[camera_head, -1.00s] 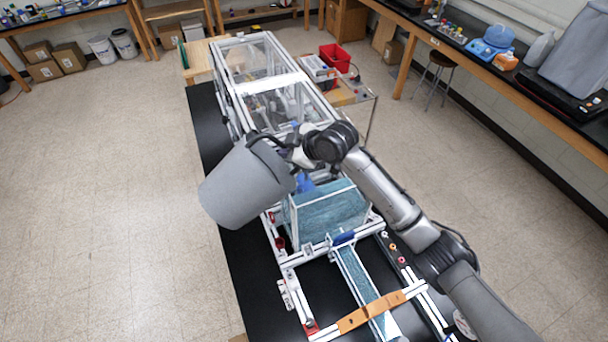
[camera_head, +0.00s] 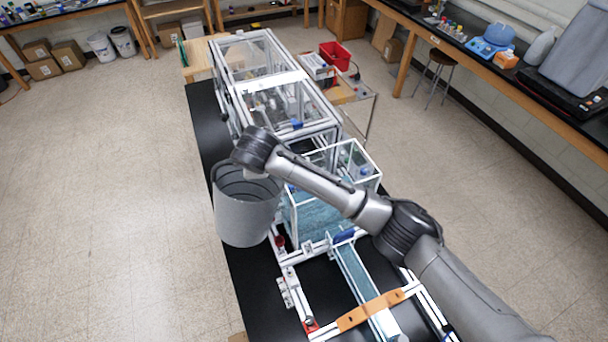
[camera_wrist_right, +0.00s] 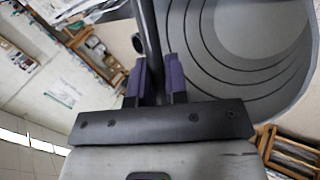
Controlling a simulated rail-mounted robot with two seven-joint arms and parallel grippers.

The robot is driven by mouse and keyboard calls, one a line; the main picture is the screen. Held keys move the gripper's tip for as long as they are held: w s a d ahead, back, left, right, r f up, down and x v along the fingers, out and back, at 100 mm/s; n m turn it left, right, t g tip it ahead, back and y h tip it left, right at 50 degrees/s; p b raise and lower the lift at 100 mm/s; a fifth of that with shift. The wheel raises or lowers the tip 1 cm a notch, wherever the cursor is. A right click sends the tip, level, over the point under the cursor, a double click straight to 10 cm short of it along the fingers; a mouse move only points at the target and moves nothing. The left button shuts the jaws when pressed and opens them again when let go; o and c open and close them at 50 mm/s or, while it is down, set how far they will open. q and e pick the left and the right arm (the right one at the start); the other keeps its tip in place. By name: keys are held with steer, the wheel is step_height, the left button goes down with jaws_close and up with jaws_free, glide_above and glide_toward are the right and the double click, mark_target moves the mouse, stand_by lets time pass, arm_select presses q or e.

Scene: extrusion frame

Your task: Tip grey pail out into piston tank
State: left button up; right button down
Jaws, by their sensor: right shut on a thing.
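The grey pail (camera_head: 245,218) hangs nearly upright to the left of the piston tank, with its open mouth facing up. The piston tank (camera_head: 318,218) is a clear box with white edges and holds blue-tinted water. My right gripper (camera_wrist_right: 158,82) is shut on a dark upright part at the pail's edge. In the wrist view the pail's ringed grey inside (camera_wrist_right: 240,45) shows, and I see no water in it. In the head view my wrist covers the grip and part of the tank. My left gripper is out of view.
A narrow water channel (camera_head: 362,280) with an orange bracket (camera_head: 370,310) runs forward from the tank. A framed clear enclosure (camera_head: 275,80) stands behind the tank. The black table (camera_head: 205,125) has a bare strip along its left side, with open floor beyond.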

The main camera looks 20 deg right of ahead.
steer(key=a+f+n+h, duration=0.1)
steer(key=a+f+h, duration=0.3)
steer(key=f, duration=0.1)
steer(key=shift+a+f+b, duration=0.2)
steer(key=shift+b, duration=0.15)
steer(key=shift+n, duration=0.3)
